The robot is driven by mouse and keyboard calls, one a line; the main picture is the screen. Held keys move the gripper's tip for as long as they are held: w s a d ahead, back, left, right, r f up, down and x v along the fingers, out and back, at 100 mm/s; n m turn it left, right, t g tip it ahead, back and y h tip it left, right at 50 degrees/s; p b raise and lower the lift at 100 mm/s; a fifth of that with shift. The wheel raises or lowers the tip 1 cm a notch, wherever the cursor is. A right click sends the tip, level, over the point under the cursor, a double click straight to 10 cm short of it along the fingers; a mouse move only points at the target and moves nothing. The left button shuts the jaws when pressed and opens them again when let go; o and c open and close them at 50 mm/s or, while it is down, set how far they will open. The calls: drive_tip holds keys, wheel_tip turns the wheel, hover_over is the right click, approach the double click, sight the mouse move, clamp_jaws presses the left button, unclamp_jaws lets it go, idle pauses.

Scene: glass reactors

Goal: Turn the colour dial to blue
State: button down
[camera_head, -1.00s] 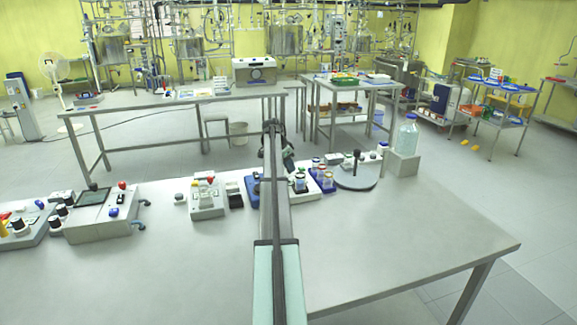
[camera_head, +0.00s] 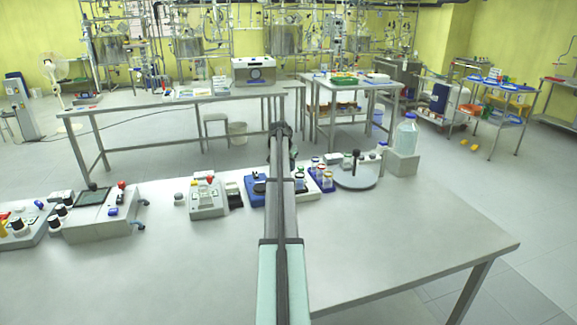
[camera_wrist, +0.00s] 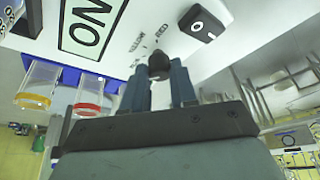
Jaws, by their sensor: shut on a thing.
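The colour dial (camera_wrist: 159,66) is a small dark knob on a white panel, near the middle of the wrist view. Small lettering by it reads "YELLOW" and "RED"; other lettering is too small to read or hidden. My gripper (camera_wrist: 160,78) has its two grey-blue fingers on either side of the knob, shut on it. The pointing direction of the dial is not clear. In the head view my own arm hides the dial and most of the gripper.
Beside the dial are an "ON" plate (camera_wrist: 90,25) and a black rocker switch (camera_wrist: 202,24). Vials with orange and red rings (camera_wrist: 88,98) stand near the left finger. In the head view, a round grey plate with a post (camera_head: 356,181) stands right of my arm.

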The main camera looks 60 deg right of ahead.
idle(0.3)
drive_tip(key=c, duration=0.9)
unclamp_jaws()
drive_tip(key=shift+r, duration=0.1)
drive_tip(key=v, duration=1.3)
drive_tip(key=shift+r, duration=0.25)
drive_tip(key=shift+a, duration=0.1)
